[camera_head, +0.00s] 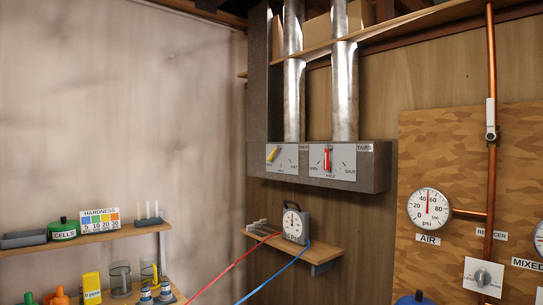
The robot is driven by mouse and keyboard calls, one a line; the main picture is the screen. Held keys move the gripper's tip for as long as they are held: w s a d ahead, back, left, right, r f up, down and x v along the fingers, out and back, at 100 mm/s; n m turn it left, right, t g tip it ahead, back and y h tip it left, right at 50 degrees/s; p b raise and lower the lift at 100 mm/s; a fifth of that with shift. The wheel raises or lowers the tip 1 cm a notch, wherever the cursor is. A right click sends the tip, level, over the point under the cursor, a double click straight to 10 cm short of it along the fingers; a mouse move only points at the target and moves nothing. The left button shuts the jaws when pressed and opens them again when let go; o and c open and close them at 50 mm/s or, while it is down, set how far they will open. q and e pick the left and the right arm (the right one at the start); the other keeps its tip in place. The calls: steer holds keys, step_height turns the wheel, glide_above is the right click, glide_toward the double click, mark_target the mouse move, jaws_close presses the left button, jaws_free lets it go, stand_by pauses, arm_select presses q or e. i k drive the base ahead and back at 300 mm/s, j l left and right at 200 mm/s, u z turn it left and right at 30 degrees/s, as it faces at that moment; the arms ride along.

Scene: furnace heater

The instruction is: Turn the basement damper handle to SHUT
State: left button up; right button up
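Two damper plates sit on a dark grey duct box. The left plate (283,164) carries a yellow handle (272,154), slanted from lower left to upper right, at the plate's left side. SHUT appears to be marked at its right. The right plate (343,165) carries a red handle (327,159) standing upright, with SHUT at its right. The label right of the left plate is mostly hidden; the label at the right plate ends in "TAIRS". Neither gripper is in view.
Silver pipes (345,90) rise from the duct box (376,164). Below, a small shelf (312,250) holds a meter (295,222) with red and blue hoses. A board with a gauge (429,209) and copper pipe (491,70) is right. Loaded shelves (93,238) are lower left.

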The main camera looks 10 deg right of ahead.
mark_target(277, 147)
steer(key=i+l+u, duration=0.15)
steer(key=i, duration=0.3)
steer(key=i+l+u, duration=0.15)
steer(key=i, duration=0.25)
steer(key=i+l+u, duration=0.15)
steer(key=i, duration=0.3)
